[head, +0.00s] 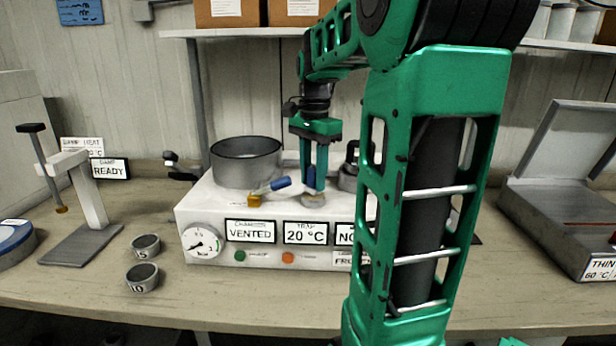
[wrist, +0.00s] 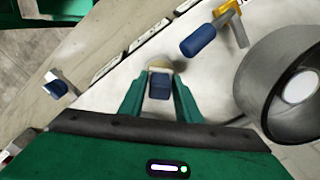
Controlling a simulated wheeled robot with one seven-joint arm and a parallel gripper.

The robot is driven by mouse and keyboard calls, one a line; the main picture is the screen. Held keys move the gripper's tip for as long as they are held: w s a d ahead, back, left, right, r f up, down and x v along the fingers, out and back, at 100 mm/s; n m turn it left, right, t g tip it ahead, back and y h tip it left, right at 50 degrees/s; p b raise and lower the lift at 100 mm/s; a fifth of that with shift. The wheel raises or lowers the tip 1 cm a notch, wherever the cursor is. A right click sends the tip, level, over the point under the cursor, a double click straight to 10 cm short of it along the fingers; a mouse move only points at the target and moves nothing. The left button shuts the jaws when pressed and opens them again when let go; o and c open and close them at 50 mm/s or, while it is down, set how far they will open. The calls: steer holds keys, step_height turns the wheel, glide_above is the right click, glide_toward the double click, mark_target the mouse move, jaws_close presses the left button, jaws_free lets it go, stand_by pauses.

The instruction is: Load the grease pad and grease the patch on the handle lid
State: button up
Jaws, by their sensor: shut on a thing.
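My gripper (head: 313,186) is shut on a small blue-handled piece (head: 311,175) above the white machine's top. The blue piece also shows between the fingers in the wrist view (wrist: 160,86). A pale round part (head: 314,199) is directly below the fingertips; I cannot tell whether it belongs to the held piece or to the machine. A dark grey lid-like part with a raised handle (head: 350,178) is just right of the gripper, partly hidden by my arm. I cannot make out a grease patch on it, nor identify the grease pad with certainty.
The white machine (head: 207,212) carries an open grey cylinder (head: 246,170) and a brass valve with a blue lever (head: 270,188), left of my gripper. Two small cups (head: 144,246) (head: 142,279) and a stand (head: 82,245) are further left. An open grey box (head: 560,215) is at right. The front bench strip is clear.

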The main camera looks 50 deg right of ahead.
mark_target(313, 168)
steer(key=shift+f, duration=0.55)
stand_by(1.7)
steer(key=shift+r, duration=3.55)
